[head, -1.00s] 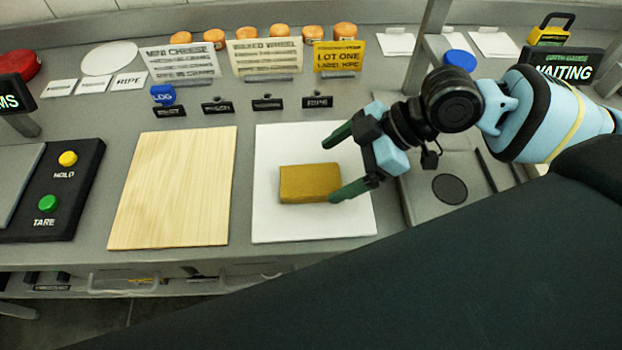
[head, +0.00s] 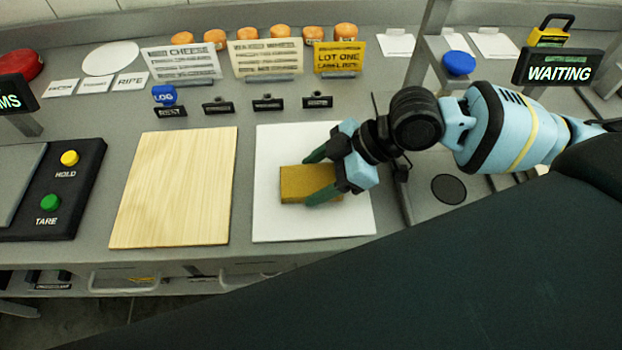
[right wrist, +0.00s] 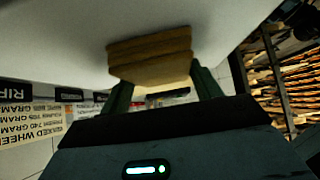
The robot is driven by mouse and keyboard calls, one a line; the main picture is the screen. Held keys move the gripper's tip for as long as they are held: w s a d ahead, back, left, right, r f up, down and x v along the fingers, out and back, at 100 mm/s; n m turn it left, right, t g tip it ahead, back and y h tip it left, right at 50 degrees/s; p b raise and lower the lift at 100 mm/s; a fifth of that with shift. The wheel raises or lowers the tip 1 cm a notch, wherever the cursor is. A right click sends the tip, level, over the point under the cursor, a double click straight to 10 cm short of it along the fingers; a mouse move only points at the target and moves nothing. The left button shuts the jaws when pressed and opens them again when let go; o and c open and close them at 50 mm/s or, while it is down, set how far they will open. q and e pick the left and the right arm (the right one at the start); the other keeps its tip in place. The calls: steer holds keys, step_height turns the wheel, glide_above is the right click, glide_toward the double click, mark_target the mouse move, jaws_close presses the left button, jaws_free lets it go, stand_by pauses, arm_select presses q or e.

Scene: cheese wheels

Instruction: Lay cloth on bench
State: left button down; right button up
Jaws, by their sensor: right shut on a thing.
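A folded mustard-yellow cloth (head: 292,184) lies on a white square board (head: 268,222) in the middle of the bench (head: 70,120). My right gripper (head: 308,180) has come in from the right, with its green fingers on the cloth's far and near sides, and is shut on it. In the right wrist view the layered cloth (right wrist: 150,56) sits between the two green fingertips (right wrist: 160,82). The hand hides the cloth's right end. I cannot tell whether the cloth is clear of the board. My left gripper is not in view.
A bare wooden board (head: 175,190) lies left of the white board. A scale with HOLD and TARE buttons (head: 62,195) stands further left. Small black label stands (head: 268,102), sign cards (head: 265,58) and orange cheese wheels (head: 280,34) line the back.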

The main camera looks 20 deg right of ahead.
mark_target(316, 183)
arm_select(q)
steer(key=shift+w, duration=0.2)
arm_select(e)
steer(key=shift+c, duration=1.3)
steer(key=shift+r, duration=0.1)
